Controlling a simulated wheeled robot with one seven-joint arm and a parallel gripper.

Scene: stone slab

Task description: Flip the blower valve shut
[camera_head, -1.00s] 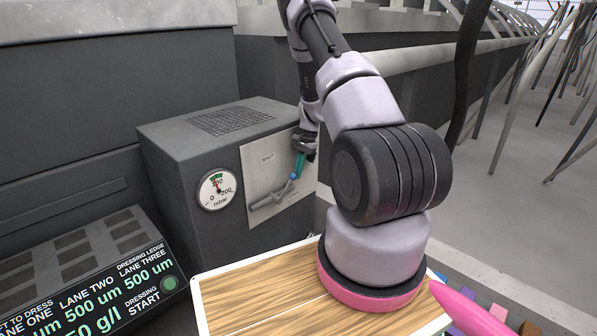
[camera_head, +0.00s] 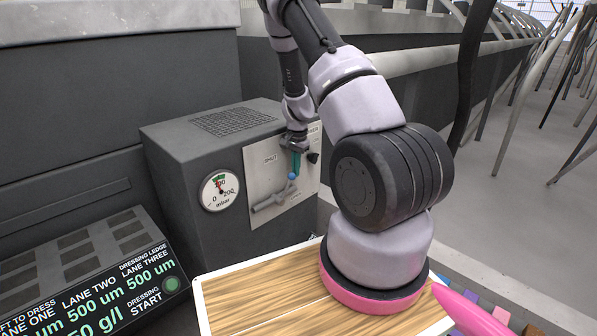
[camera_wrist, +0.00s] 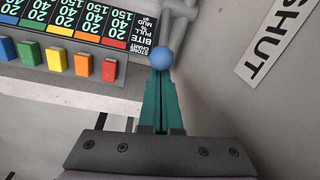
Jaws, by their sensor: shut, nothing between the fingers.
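The blower valve is a grey lever (camera_head: 268,202) on a pale panel of a dark grey box. It slants up to the right and ends in a blue ball knob (camera_head: 292,176). The word SHUT is printed on the panel above and left of the knob. My gripper (camera_head: 295,168) is shut and empty, its teal fingers pointing down at the knob. In the wrist view the closed fingertips (camera_wrist: 160,76) meet the edge of the blue knob (camera_wrist: 162,58). They look touching or nearly so. The lever's pivot is not clear.
A round pressure gauge (camera_head: 220,191) sits left of the panel. A display console (camera_head: 95,275) with a green button stands at lower left. A wooden board (camera_head: 265,292) lies in front. The wrist view shows coloured buttons (camera_wrist: 55,60) at upper left.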

